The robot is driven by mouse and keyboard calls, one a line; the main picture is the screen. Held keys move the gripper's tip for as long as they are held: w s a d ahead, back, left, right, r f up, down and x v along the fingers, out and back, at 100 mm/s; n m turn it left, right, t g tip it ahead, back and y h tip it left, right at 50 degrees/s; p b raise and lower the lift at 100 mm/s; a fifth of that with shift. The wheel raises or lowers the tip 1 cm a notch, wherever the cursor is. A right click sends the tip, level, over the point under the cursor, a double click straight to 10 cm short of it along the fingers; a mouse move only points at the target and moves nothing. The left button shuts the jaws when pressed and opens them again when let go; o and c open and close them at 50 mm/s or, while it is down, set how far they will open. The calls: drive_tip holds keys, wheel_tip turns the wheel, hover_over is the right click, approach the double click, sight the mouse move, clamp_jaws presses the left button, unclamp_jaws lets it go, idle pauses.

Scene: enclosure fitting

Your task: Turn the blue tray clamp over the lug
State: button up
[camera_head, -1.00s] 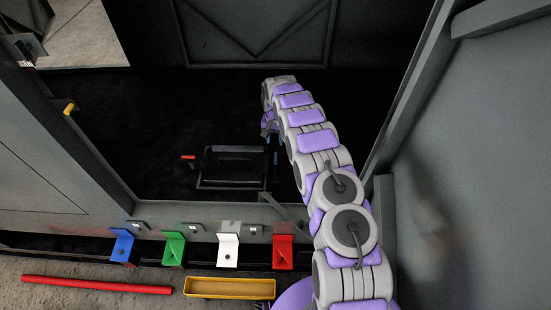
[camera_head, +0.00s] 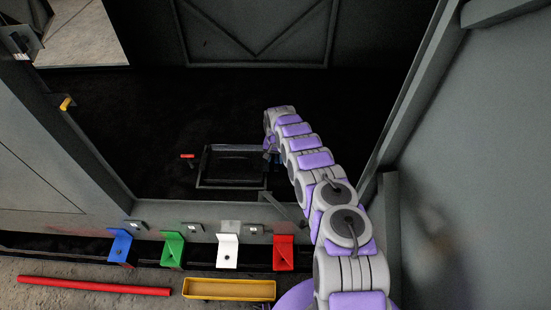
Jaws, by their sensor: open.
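The black tray (camera_head: 232,183) lies on the dark floor of the enclosure, with a raised rim. A red clamp handle (camera_head: 187,156) sticks out at its left side. My gripper (camera_head: 268,152) is at the tray's right edge, at the far end of my arm, pointing down and open. The blue tray clamp is not clearly made out; my gripper covers the spot at the tray's right side where blue showed before. The lug there is also hidden or too small to tell. I cannot tell whether the fingers touch the clamp.
Blue (camera_head: 121,246), green (camera_head: 173,248), white (camera_head: 228,250) and red (camera_head: 284,254) brackets line the front sill. A yellow tray (camera_head: 229,297) and a red rod (camera_head: 94,286) lie before it. A yellow handle (camera_head: 67,103) sits on the left post. The right wall (camera_head: 475,180) stands beside my arm.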

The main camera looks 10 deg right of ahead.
drive_tip(key=shift+d, duration=0.35)
drive_tip(key=shift+c, duration=0.3)
drive_tip(key=shift+a, duration=0.15)
clamp_jaws()
drive_tip(key=m, duration=0.5)
drive_tip(key=shift+a+f, duration=0.1)
drive_tip(key=m, duration=0.4)
drive_tip(key=shift+m, duration=0.3)
drive_tip(key=m+b, duration=0.1)
drive_tip(key=m, duration=0.3)
drive_tip(key=shift+m+b, duration=0.6)
drive_tip(key=shift+m, duration=1.5)
